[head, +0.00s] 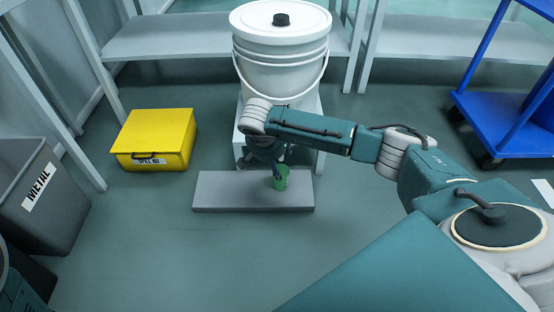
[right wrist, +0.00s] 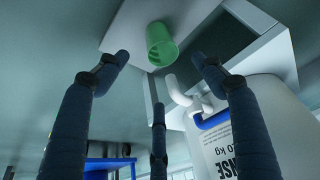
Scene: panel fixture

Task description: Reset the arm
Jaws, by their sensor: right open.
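My right arm reaches in from the right in the head view and bends down at the white bucket. My left gripper is not in view.
A lidded white bucket (head: 280,75) stands on a pale stand behind the slab; its white tap (right wrist: 178,92) shows near the fingers. A yellow spill kit box (head: 155,138), a grey METAL bin (head: 45,200) and a blue cart (head: 510,120) stand around. The front floor is clear.

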